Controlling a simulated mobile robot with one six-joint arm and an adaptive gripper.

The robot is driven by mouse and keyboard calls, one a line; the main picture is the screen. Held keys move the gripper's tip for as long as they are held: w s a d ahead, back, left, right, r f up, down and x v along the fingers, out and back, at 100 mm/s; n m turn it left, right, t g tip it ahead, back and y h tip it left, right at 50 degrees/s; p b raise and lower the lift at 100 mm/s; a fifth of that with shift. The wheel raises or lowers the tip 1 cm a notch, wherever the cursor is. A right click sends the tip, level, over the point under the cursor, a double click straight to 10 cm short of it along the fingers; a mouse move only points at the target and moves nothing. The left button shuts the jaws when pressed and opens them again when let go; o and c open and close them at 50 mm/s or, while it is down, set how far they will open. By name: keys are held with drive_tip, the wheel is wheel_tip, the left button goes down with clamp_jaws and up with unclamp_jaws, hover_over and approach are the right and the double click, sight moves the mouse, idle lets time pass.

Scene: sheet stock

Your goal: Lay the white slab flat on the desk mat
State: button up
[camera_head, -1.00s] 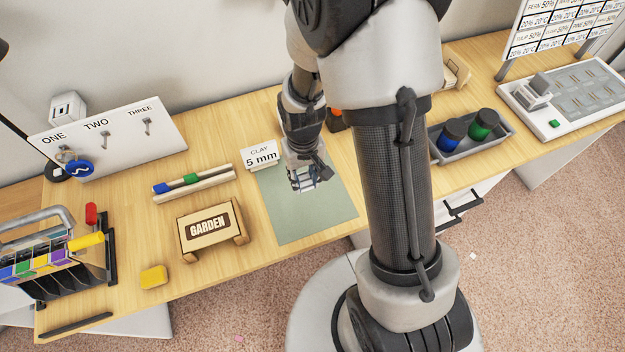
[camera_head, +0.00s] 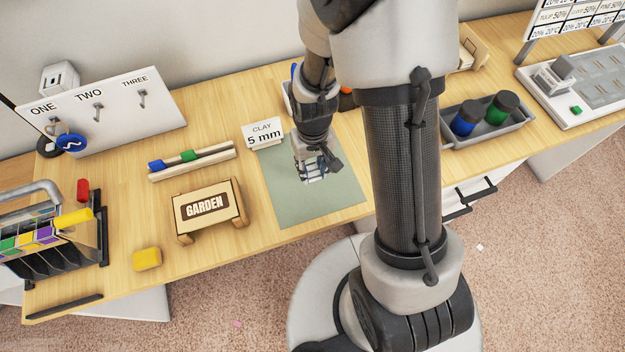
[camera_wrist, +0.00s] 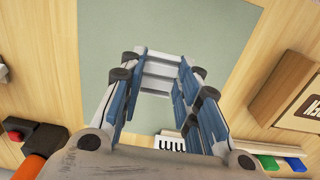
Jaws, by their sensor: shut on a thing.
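The green desk mat (camera_head: 285,205) lies on the wooden desk, and it fills much of the wrist view (camera_wrist: 220,30). My gripper (camera_head: 312,172) is over the mat's upper part, pointing down. In the wrist view, its blue-padded fingers (camera_wrist: 157,80) are shut on a pale, banded piece (camera_wrist: 158,68) spanning between the fingertips, which I take as the white slab. The slab's outline is mostly hidden by the fingers, and in the head view I cannot pick it out clearly. I cannot tell whether it touches the mat or how it is tilted.
A "CLAY 5 mm" card (camera_head: 263,135) stands at the mat's back left edge. A wooden GARDEN stand (camera_head: 208,208) and a rail with blue and green pieces (camera_head: 192,160) are to the left. A grey tray with jars (camera_head: 477,128) is right of my arm. The mat's front is clear.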

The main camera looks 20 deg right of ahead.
sight(313, 184)
drive_tip(key=shift+f+b, duration=0.85)
drive_tip(key=shift+f, duration=1.8)
drive_tip(key=shift+f, duration=0.2)
drive_tip(key=o, duration=1)
drive_tip(key=shift+o, duration=0.2)
drive_tip(key=shift+r, duration=0.1)
